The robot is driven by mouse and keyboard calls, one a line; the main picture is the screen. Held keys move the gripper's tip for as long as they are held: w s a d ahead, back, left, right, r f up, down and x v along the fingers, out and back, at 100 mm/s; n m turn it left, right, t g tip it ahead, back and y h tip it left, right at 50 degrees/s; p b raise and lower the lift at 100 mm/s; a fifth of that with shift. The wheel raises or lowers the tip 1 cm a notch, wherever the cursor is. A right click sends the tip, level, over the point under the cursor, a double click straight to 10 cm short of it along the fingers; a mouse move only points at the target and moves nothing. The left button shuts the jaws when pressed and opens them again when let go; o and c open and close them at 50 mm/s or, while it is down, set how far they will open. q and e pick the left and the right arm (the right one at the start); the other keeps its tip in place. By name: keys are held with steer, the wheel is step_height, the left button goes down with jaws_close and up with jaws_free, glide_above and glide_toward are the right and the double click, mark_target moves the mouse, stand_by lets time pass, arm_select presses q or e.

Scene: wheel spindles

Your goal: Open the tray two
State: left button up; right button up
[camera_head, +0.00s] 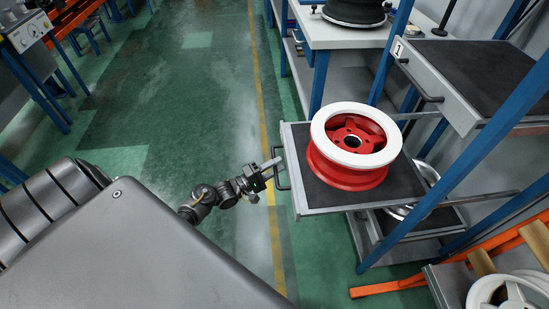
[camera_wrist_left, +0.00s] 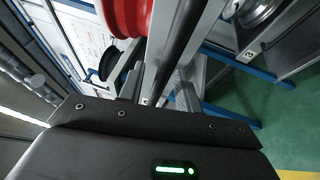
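The tray with a dark mat (camera_head: 405,188) juts out of the blue-framed rack in the head view. I take it to be tray two, though its number is not readable there. A red wheel with a white rim (camera_head: 345,178) lies on it. Its dark bar handle (camera_head: 281,170) is on the left front edge; the bar also shows in the left wrist view (camera_wrist_left: 181,45). My left gripper (camera_head: 268,165) is at this handle, its fingers (camera_wrist_left: 160,88) apart on either side of the bar, with no clear grip visible. My right gripper is not in view.
Tray one (camera_head: 480,75), empty, is above right with its own handle. A lower tray (camera_head: 437,222) holds a silver wheel. A blue post (camera_head: 455,160) crosses in front. Orange bars (camera_head: 388,287) lie at lower right. The green floor (camera_head: 175,100) at left is clear.

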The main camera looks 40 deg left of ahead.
arm_select(q)
steer(key=shift+s, duration=0.1)
